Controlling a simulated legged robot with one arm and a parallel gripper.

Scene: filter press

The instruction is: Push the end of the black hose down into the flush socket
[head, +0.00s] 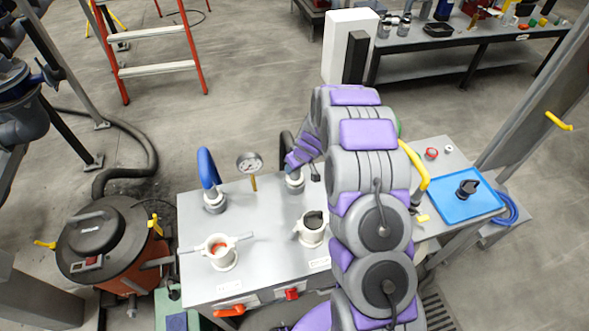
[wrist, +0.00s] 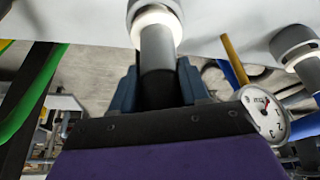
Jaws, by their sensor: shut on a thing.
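The black hose (head: 286,142) arches at the back of the grey bench top in the head view, partly hidden by my wrist. In the wrist view its dark grey end piece (wrist: 157,50) sits between the two fingers of my gripper (wrist: 159,85), which is shut on it. The end piece meets a grey collar with a pale ring, which I take as the flush socket (wrist: 155,18); the collar also shows in the head view (head: 295,183). The end looks lined up with the collar. How deep it sits inside I cannot tell.
A blue hose (head: 208,168) stands in a similar collar to the left, with a gauge (head: 250,163) between. Two white handled ports (head: 218,252) (head: 312,230) stand nearer the front. A blue tray (head: 452,197) with a black part lies at right. My arm covers the bench's middle right.

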